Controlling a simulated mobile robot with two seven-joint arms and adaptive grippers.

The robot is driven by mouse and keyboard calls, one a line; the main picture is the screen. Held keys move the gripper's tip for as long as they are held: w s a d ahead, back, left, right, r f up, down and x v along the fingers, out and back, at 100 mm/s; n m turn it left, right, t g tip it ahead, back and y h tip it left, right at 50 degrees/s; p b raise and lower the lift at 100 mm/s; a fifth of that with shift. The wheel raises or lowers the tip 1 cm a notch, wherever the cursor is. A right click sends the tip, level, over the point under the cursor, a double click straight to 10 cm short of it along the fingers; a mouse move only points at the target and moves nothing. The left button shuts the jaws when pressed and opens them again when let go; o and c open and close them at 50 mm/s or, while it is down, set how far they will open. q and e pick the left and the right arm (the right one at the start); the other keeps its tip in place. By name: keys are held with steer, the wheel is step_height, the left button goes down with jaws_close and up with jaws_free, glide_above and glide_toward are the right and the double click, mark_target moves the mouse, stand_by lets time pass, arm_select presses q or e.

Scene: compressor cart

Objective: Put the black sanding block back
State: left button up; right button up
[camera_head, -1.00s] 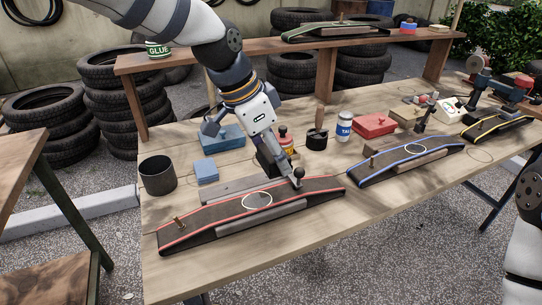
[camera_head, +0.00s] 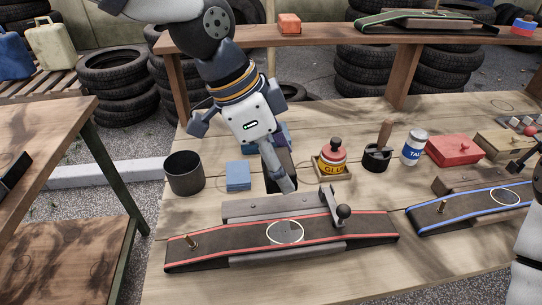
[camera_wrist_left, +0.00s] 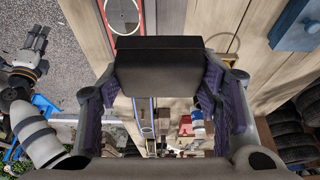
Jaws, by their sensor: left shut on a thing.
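My left gripper (camera_head: 276,172) is shut on the black sanding block (camera_wrist_left: 158,66). The block lies between both purple-padded fingers in the left wrist view. In the head view the gripper and block are over the table, behind the red-edged board (camera_head: 340,226) and right of a blue block (camera_head: 238,174). The arm and fingers hide part of the block there. Whether it touches the table, I cannot tell.
A dark metal cup (camera_head: 184,174) stands left of the blue block. A glue bottle (camera_head: 333,158) in a wooden holder, a dark pot with a handle (camera_head: 377,156) and a white-blue can (camera_head: 414,147) stand to the right. A blue-edged board (camera_head: 470,208) lies further right. A raised shelf (camera_head: 290,36) runs behind.

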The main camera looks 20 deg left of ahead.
arm_select(q)
steer(key=shift+w+a+f, duration=0.2)
steer(key=shift+w, duration=0.2)
steer(key=w+f+b, duration=0.1)
steer(key=w+f, duration=0.2)
steer(key=w, duration=0.1)
steer(key=w+a+f+b, duration=0.1)
steer(key=w+f, duration=0.4)
steer(key=w, duration=0.2)
steer(key=shift+w+a+f+b, duration=0.2)
steer(key=shift+w+f+b, duration=0.15)
steer(key=shift+f+b, duration=0.05)
steer(key=shift+w+f, duration=0.2)
steer(key=shift+f, duration=0.7)
steer(key=shift+w+f, duration=0.15)
steer(key=shift+f, duration=0.75)
arm_select(e)
steer(key=shift+g, duration=0.9)
steer(key=shift+s+f, duration=1.8)
steer(key=shift+f, duration=0.15)
arm_select(q)
steer(key=shift+f, duration=0.2)
steer(key=o, duration=1.1)
